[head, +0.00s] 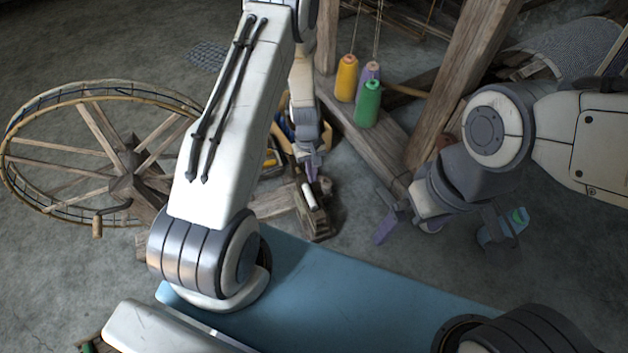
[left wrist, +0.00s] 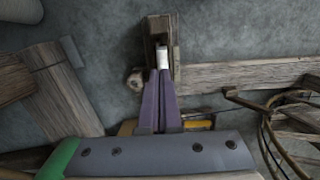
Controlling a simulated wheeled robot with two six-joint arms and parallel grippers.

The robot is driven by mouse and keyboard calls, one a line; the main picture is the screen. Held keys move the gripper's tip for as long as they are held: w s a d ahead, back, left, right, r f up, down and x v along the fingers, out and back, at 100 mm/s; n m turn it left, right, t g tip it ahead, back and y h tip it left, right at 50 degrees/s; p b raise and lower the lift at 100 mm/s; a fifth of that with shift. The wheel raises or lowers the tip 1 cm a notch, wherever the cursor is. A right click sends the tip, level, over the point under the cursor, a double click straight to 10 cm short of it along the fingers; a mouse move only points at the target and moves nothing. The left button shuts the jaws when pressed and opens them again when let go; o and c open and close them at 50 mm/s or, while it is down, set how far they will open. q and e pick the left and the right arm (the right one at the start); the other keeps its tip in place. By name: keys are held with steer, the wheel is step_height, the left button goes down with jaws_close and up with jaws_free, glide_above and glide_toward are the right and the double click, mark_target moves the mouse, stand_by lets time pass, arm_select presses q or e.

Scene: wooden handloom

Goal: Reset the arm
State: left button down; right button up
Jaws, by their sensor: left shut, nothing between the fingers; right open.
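My left gripper (head: 312,172) is shut and empty, pointing down just behind a white bobbin (head: 308,196) on the wooden spinning wheel frame (head: 285,205). In the left wrist view its purple fingers (left wrist: 158,76) are together, and their tips appear close to the white bobbin (left wrist: 162,57) in its wooden holder (left wrist: 158,28); I cannot tell whether they touch. My right gripper (head: 440,243) is open and empty, with its fingers spread wide above the floor to the right.
A large spoked wheel (head: 128,180) stands at left. Yellow (head: 346,80), purple (head: 370,71) and green (head: 368,104) thread cones stand on a wooden beam (head: 385,150) of the loom. Bare floor (head: 345,225) lies between the grippers.

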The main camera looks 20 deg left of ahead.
arm_select(q)
steer(key=shift+a+r, duration=0.1)
steer(key=shift+r, duration=0.5)
steer(key=s+d+r+m+p, duration=0.1)
steer(key=s+d+r+m, duration=0.25)
steer(key=d+r, duration=0.55)
steer(key=s+d+r+m+p, duration=0.15)
steer(key=d+r+m, duration=0.25)
steer(key=r, duration=0.9)
steer(key=s+d+r+m+t, duration=0.1)
steer(key=s+r+m, duration=0.3)
steer(key=s+r, duration=0.3)
steer(key=s+d+r+m, duration=0.1)
steer(key=s+r+m, duration=0.35)
steer(key=s, duration=0.55)
step_height(320, 180, up, 38)
steer(key=p, duration=3.8)
